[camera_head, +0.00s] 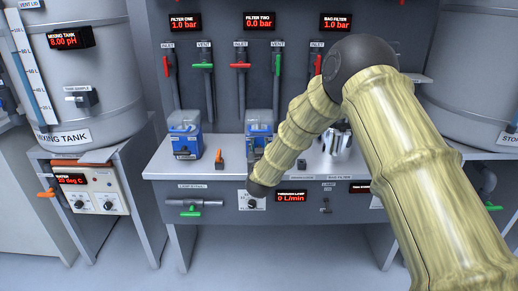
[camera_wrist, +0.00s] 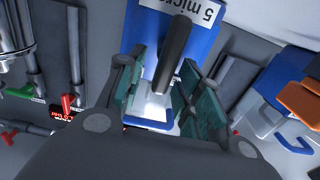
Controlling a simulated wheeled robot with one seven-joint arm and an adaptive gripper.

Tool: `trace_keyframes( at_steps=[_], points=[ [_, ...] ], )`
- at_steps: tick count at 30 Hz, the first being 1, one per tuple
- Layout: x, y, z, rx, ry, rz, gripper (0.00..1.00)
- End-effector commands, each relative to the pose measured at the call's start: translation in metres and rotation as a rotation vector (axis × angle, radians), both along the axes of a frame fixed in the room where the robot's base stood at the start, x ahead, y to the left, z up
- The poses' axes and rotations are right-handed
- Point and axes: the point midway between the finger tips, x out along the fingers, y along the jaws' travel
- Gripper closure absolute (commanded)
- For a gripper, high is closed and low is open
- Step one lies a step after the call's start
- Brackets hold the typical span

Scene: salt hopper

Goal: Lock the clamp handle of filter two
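Filter two (camera_head: 259,120) is a blue and clear housing on the bench, under the FILTER TWO display reading 0.0 bar; my arm hides part of its front. In the wrist view, a blue body with a "5 micro..." label (camera_wrist: 206,12) fills the top middle. A dark grey lever (camera_wrist: 176,45), which looks like the clamp handle, stands out from it. My gripper (camera_wrist: 162,88) is open, its teal-padded fingers on either side of the lever's lower end. I cannot tell whether either pad touches it. In the head view, my gripper is mostly hidden.
Filter one (camera_head: 184,133) stands to the left on the bench (camera_head: 165,167), with an orange-handled valve (camera_head: 219,158) between. Red and green valve handles hang on the back panel above. An orange part (camera_wrist: 300,100) lies right of my fingers. A metal vessel (camera_head: 337,138) stands to the right.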

Motion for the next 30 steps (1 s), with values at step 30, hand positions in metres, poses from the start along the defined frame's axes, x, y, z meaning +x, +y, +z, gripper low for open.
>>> trace_keyframes(
  at_steps=[30],
  points=[
    [0.0013, -0.0028, -0.0014, 0.096, 0.001, -0.001, 1.0]
  ],
)
